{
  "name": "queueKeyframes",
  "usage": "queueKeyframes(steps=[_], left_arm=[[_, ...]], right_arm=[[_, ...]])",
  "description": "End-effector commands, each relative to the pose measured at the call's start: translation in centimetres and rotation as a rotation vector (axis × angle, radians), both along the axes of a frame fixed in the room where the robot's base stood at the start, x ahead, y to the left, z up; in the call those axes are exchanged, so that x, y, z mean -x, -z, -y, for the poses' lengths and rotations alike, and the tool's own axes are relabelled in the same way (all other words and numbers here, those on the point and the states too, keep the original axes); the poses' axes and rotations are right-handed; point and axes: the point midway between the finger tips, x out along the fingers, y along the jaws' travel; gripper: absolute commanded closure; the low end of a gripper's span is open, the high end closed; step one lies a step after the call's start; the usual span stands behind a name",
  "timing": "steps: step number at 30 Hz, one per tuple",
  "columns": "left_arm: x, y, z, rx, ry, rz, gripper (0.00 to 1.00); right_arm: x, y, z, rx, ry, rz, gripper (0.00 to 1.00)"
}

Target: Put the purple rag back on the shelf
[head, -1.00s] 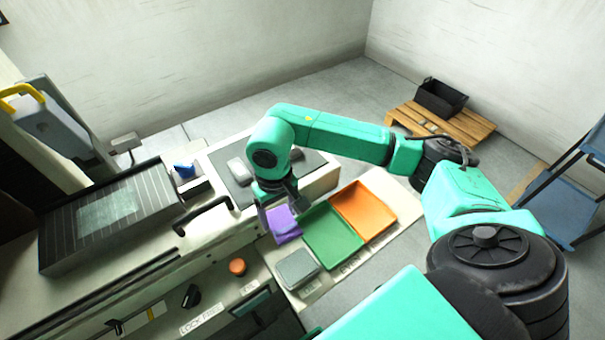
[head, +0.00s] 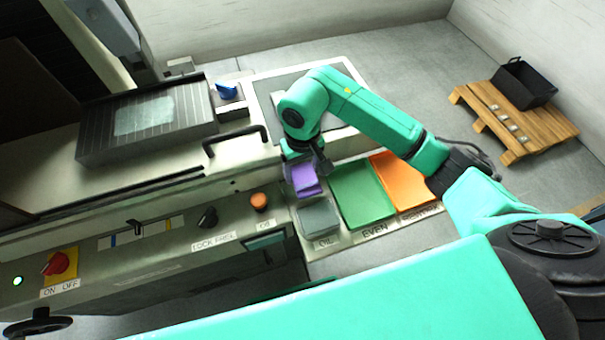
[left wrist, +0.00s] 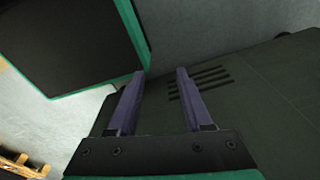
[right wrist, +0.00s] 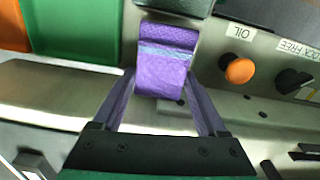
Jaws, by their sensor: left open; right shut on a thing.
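The purple rag (head: 306,182) hangs in my right gripper (head: 305,167), beside the green tray. In the right wrist view the rag (right wrist: 165,65), with a pale blue band, sits between the closed-in fingers of that gripper (right wrist: 160,78). I cannot tell whether its lower end touches the surface below. My left gripper (left wrist: 160,74) is open and empty, over a dark slotted surface.
The machine's front panel holds an orange button (head: 259,201), a black knob (head: 208,217) and a red switch (head: 58,263). A black handle (head: 236,138) stands up left of my right gripper. A wooden pallet (head: 515,125) with a black bin (head: 524,84) is at the back right.

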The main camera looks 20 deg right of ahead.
Motion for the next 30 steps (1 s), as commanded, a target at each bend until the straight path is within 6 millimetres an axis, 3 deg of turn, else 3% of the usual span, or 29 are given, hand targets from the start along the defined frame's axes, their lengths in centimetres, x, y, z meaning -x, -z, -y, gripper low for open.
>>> queueKeyframes(steps=[6,16,17,18,28,30], left_arm=[[0.4,-0.7,-0.8,-0.012,-0.002,-0.007,0.50],[1.1,0.0,-0.9,-0.014,-0.005,-0.017,0.50],[1.1,-0.2,-0.9,-0.014,-0.005,-0.017,0.50],[1.1,-0.2,-0.9,-0.014,-0.005,-0.018,0.50],[1.1,-0.9,-0.9,-0.013,-0.005,-0.019,0.50],[1.1,-0.2,-0.9,-0.013,-0.005,-0.019,0.50]], right_arm=[[0.1,3.4,0.0,0.000,0.000,-0.003,0.95],[0.0,3.9,0.0,0.001,-0.001,-0.001,0.95],[0.0,3.7,0.0,0.001,-0.001,-0.001,0.13],[0.1,3.7,0.0,0.001,-0.001,-0.001,0.00],[0.0,3.1,0.0,0.000,0.000,-0.001,0.00],[-0.1,2.6,0.0,-0.002,-0.001,0.004,0.00]])
